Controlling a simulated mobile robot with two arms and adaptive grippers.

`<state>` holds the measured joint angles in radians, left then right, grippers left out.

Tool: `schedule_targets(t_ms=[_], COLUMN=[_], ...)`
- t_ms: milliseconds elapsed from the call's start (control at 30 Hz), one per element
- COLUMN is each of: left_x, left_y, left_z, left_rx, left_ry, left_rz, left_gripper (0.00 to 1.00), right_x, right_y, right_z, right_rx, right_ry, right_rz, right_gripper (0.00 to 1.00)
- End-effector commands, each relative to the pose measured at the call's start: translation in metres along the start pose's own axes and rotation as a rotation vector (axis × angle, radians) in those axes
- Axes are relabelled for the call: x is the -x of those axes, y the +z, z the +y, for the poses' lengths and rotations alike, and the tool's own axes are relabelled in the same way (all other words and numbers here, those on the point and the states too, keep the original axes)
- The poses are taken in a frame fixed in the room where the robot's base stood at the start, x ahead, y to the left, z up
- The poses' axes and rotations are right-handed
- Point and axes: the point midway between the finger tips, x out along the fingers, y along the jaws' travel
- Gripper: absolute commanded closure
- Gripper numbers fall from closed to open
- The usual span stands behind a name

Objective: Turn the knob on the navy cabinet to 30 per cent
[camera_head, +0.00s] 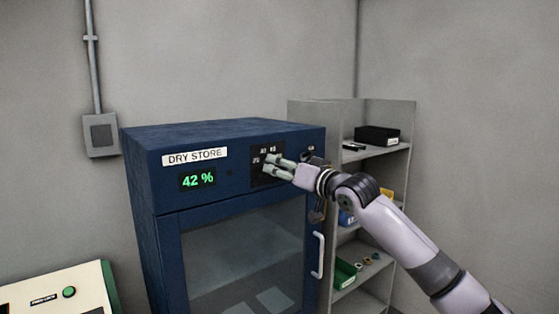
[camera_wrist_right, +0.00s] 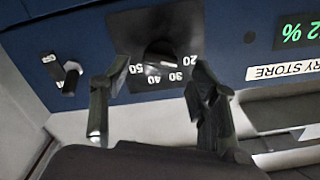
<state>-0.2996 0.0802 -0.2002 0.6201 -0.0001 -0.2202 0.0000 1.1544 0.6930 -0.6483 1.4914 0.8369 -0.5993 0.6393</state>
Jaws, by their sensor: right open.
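The navy cabinet (camera_head: 160,175) stands against the wall, labelled "DRY STORE", with a green display (camera_head: 198,180) reading 42 %. Its black dial plate (camera_head: 257,178) is partly covered by my right gripper (camera_head: 272,164) in the head view. In the right wrist view, which sees the cabinet upside down, the dark knob (camera_wrist_right: 160,48) sits on the plate with marks 20, 30, 40 and 50. My right gripper (camera_wrist_right: 158,85) is open, its fingers apart on either side of the dial area, holding nothing. I cannot tell where the knob points. My left gripper is not in view.
A small switch (camera_wrist_right: 70,76) sits beside the dial plate. The cabinet has a glass door with a pale handle (camera_head: 318,255). A grey shelf unit (camera_head: 388,165) stands right of the cabinet. A cream panel with a green button (camera_head: 69,292) is at lower left.

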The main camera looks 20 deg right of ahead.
Motion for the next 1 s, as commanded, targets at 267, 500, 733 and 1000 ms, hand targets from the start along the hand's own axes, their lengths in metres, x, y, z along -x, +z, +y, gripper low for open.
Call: schedule_targets(t_ms=[267,500,733,1000], left_x=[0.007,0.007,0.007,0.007], left_y=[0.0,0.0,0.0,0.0], left_z=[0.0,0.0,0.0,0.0], left_rx=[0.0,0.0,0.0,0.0], left_ry=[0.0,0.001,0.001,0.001], left_rz=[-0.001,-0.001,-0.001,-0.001], left_gripper=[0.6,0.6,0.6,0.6], right_x=[-0.021,-0.021,-0.021,-0.021], right_y=[0.0,0.0,0.0,0.0], right_z=[0.0,0.0,0.0,0.0], right_rx=[0.001,0.001,0.001,0.0], right_ry=[0.0,0.0,0.0,0.0], right_rz=[0.001,0.001,0.001,0.001], right_gripper=[0.45,0.45,0.58,0.76])
